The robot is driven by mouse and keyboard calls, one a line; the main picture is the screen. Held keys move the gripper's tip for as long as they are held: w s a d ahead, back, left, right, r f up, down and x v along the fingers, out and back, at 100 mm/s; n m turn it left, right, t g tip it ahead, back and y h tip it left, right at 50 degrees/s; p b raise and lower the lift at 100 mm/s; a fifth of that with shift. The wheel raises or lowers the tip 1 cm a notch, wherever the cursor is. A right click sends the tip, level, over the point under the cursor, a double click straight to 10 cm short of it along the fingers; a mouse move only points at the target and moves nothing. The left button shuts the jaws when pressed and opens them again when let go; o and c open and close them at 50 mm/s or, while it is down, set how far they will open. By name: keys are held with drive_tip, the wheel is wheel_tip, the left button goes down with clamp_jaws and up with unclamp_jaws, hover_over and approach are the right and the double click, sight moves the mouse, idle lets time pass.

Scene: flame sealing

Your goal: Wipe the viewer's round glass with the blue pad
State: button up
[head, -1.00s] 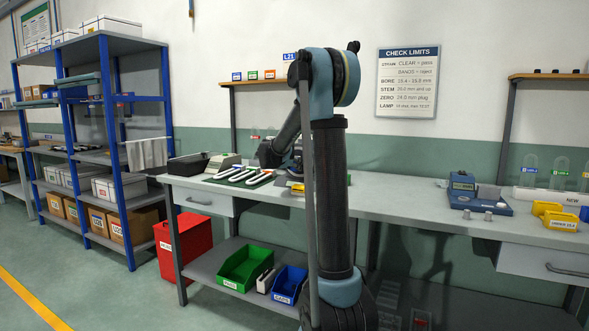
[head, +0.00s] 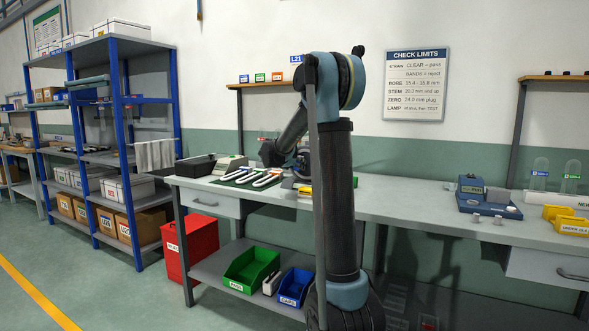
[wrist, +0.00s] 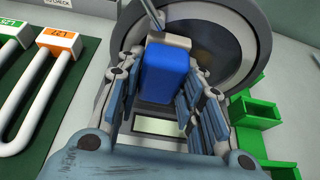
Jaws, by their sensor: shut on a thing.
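In the wrist view the blue pad (wrist: 165,76) is a blue block with a pale beige end piece, held between the fingers of my gripper (wrist: 166,84). My gripper is shut on it. Beyond the pad is the viewer, with a dark grey round rim and its round glass (wrist: 228,38). The pad covers part of the glass; I cannot tell whether it touches. A thin metal rod (wrist: 152,12) shows above the pad. In the head view my arm hides most of the viewer and the pad.
In the wrist view, U-shaped white tubes with green and orange tags (wrist: 58,42) lie on a dark green mat (wrist: 62,122) at left. Green bins (wrist: 254,112) show at right. In the head view, the bench (head: 420,205) is clear right of my arm, up to a blue instrument (head: 487,198).

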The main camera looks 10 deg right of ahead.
sight(306, 166)
drive_tip(key=s+d, duration=0.1)
drive_tip(key=d, duration=0.1)
drive_tip(key=shift+s+d, duration=0.3)
drive_tip(key=shift+s, duration=0.05)
drive_tip(key=shift+w+a+r, duration=0.1)
drive_tip(key=shift+w+a, duration=1.25)
drive_tip(key=shift+a, duration=0.25)
drive_tip(key=shift+c, duration=0.3)
drive_tip(key=shift+s+a, duration=0.8)
drive_tip(key=shift+s, duration=0.25)
drive_tip(key=shift+s+a, duration=0.45)
drive_tip(key=shift+s, duration=0.25)
drive_tip(key=shift+s+a, duration=0.45)
drive_tip(key=shift+s, duration=0.25)
drive_tip(key=shift+s, duration=0.1)
